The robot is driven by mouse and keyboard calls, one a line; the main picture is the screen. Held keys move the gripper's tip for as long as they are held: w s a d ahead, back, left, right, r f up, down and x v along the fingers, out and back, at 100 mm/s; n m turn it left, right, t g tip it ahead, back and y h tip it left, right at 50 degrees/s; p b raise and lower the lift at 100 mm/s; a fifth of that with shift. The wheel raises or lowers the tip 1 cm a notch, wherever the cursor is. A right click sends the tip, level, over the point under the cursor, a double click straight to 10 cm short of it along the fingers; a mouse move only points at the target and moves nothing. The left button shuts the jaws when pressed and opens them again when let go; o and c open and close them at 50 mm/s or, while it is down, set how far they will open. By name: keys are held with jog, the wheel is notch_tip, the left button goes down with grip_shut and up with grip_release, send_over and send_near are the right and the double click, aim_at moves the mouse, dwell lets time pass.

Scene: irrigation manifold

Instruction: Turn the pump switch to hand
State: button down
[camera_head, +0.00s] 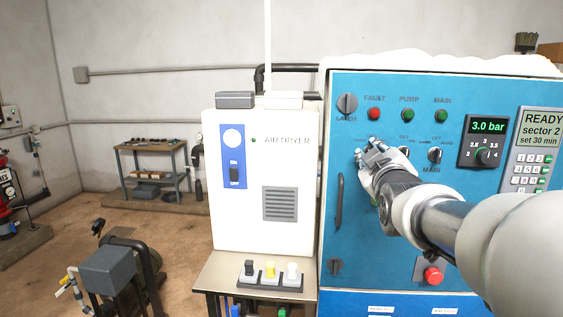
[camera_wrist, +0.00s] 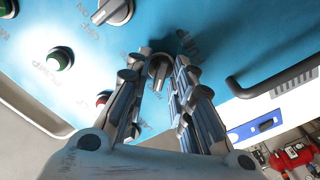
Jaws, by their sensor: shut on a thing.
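The pump switch (camera_wrist: 158,72) is a dark round knob with a grey raised grip on the blue panel (camera_head: 350,240). In the wrist view it sits between my two finger pads, beside an upside-down PUMP label. My gripper (camera_head: 370,149) reaches the panel from the right in the head view and is shut on the knob. In the head view my gripper covers most of this spot. I cannot read the knob's position or a HAND label.
The MAIN switch (camera_head: 435,155) is close on the right. Lamps for fault (camera_head: 374,114), pump (camera_head: 408,115) and main (camera_head: 441,116) sit above. A panel handle (camera_head: 340,200) stands out at the left. A red button (camera_head: 433,276) is lower right. The white air dryer (camera_head: 262,180) stands left.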

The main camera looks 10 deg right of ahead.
jog(key=shift+n, duration=0.4)
jog(key=c, duration=1.7)
grip_release()
jog(key=v, duration=1.2)
jog(key=shift+b, duration=0.3)
